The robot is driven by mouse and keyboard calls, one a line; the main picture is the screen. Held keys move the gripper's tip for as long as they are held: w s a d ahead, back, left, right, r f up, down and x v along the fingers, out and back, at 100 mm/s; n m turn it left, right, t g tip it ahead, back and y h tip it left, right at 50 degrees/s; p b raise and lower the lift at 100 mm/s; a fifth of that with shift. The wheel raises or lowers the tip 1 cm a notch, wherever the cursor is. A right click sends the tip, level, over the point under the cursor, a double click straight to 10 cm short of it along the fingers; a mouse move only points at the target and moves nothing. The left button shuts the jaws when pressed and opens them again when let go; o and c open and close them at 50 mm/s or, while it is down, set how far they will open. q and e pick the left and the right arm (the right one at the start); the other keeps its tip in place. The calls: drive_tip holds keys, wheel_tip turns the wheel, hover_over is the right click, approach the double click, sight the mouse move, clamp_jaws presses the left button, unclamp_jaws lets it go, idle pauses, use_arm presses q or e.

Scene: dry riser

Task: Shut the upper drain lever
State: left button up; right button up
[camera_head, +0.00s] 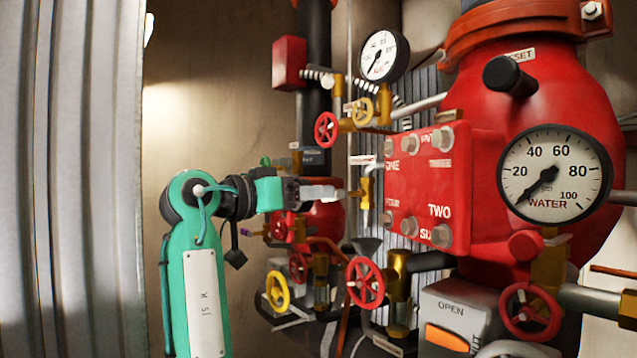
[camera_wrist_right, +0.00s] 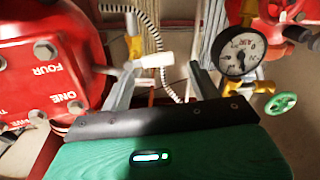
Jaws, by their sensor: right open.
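My right gripper (camera_head: 338,193) reaches in from the left in the head view, fingers toward a small brass valve (camera_head: 366,190) beside the red cover plate. The right wrist view shows the fingers apart, the gripper (camera_wrist_right: 165,72) open. A white-handled lever (camera_wrist_right: 153,59) on a brass fitting (camera_wrist_right: 133,42) shows there near the left fingertip, its handle pointing across the gap between the fingers. It appears to be the upper drain lever. I cannot tell whether a finger touches it. In the head view the lever's handle is hard to separate from the pale fingers. My left gripper is not in view.
The bolted red plate (camera_head: 424,188) and the large red valve body stand right of the gripper. Red handwheels (camera_head: 365,282) and a yellow one (camera_head: 277,291) sit below. A gauge (camera_wrist_right: 241,52) is close to the right finger in the wrist view. A corrugated wall (camera_head: 70,180) is far left.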

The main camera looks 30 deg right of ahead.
drive_tip(key=d, duration=0.2)
drive_tip(key=shift+d+p, duration=0.35)
drive_tip(key=shift+d, duration=0.05)
drive_tip(key=shift+c, duration=0.4)
drive_tip(key=c, duration=0.9)
drive_tip(key=shift+r+m+b, duration=0.45)
drive_tip(key=shift+m+b, duration=0.45)
drive_tip(key=shift+m, duration=0.2)
